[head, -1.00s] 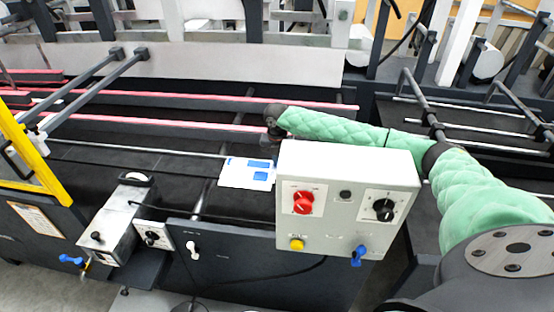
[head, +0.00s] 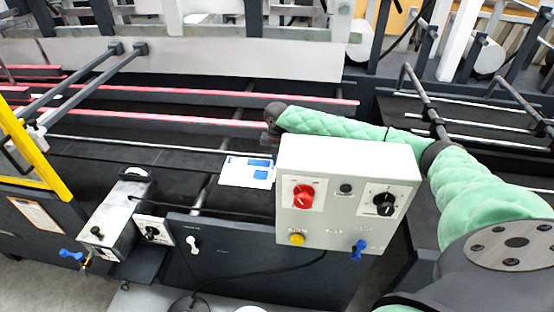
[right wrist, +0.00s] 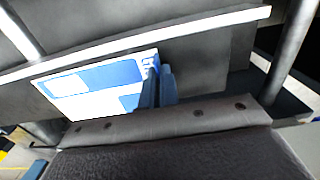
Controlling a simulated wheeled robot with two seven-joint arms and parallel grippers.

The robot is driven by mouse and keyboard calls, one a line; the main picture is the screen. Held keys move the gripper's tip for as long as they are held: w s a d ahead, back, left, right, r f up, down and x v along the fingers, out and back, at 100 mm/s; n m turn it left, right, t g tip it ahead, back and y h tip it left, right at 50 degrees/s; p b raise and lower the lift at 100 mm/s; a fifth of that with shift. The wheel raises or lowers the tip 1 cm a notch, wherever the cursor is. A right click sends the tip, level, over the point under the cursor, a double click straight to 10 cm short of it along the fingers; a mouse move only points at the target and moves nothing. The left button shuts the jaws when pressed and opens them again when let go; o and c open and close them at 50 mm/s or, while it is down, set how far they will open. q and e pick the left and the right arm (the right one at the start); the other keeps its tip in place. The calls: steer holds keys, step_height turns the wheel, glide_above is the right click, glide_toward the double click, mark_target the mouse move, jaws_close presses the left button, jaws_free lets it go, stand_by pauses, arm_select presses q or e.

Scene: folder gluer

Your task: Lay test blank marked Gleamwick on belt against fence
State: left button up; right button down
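The test blank (head: 232,174) is a white sheet with blue panels, over the dark belt (head: 120,165) left of the control box. It fills the left middle of the right wrist view (right wrist: 75,98); its lettering is not legible. My right gripper (right wrist: 159,90) has its two fingers close together on the blank's right edge, apparently pinching it. In the head view the box hides the fingertips. A thin pale rail (head: 140,147), perhaps the fence, runs along the blank's far side. I cannot tell whether they touch or whether the blank lies flat. My left gripper is not in view.
A grey control box (head: 335,225) with red, black, yellow and blue controls stands in front of my right forearm. Red-edged belts (head: 200,115) lie beyond the rail.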

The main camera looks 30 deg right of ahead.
steer(key=shift+w+d, duration=0.15)
steer(key=shift+w, duration=0.05)
steer(key=shift+w+d, duration=0.1)
steer(key=shift+w, duration=0.05)
steer(key=c, duration=2)
jaws_free()
steer(key=o, duration=0.4)
steer(key=shift+r+b, duration=0.35)
steer(key=shift+r, duration=0.2)
step_height(320, 180, up, 6)
steer(key=shift+f+b, duration=0.15)
steer(key=shift+b, duration=0.95)
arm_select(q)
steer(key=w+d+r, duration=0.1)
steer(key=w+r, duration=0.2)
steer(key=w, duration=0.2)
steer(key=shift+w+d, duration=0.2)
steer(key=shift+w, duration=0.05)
arm_select(e)
steer(key=shift+r, duration=0.5)
